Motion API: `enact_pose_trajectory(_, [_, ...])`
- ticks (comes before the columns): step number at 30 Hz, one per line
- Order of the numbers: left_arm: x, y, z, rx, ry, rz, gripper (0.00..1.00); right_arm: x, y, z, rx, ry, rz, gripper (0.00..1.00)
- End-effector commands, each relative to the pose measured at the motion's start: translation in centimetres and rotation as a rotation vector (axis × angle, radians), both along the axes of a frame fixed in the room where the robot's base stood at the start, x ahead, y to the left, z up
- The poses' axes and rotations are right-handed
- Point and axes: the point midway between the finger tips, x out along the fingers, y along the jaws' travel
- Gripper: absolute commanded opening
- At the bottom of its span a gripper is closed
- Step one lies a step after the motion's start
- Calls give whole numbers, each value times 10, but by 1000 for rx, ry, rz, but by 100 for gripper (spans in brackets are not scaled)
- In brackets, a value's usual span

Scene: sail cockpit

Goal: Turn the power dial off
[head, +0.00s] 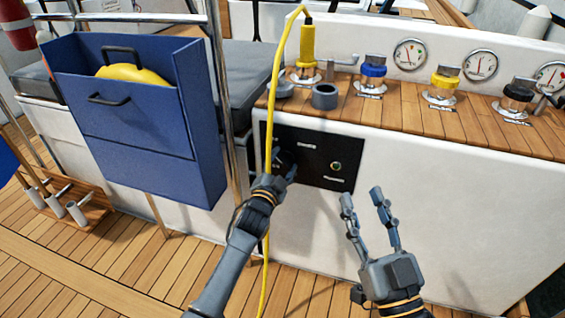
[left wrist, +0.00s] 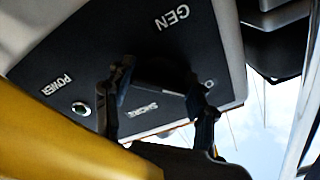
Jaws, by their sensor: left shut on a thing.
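A black power panel (head: 318,170) is set in the white cockpit side below the wooden counter. The dark dial (head: 284,158) is on its left part, mostly hidden by my left gripper (head: 285,174). In the left wrist view the dial (left wrist: 165,72) lies between the two fingers of my left gripper (left wrist: 160,82), which is shut on it. Labels GEN, SHORE, 0 and POWER show on the panel (left wrist: 75,50) there. The dial's exact pointing is hard to tell. A small green light (head: 336,166) sits at the panel's right. My right gripper (head: 361,192) is open and empty, right of the panel.
A yellow cable (head: 268,130) hangs in front of the panel's left edge, close to my left wrist. A blue box (head: 130,140) hangs on the rail at left. Winches, including a grey one (head: 325,97), and gauges (head: 410,54) line the counter above.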

Motion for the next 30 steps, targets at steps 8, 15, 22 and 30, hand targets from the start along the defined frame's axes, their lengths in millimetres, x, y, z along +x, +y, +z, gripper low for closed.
enact_pose_trajectory(8, [0,0,-3,2,4,1,66,0,0,0,0,-1,0,40])
enact_pose_trajectory(15, [0,0,-1,3,1,1,79,0,0,0,1,-2,0,40])
enact_pose_trajectory(22, [-3,1,-1,3,0,1,79,0,0,0,1,0,1,40])
enact_pose_trajectory(30, [-35,12,-2,4,1,1,79,0,0,0,0,-1,1,40])
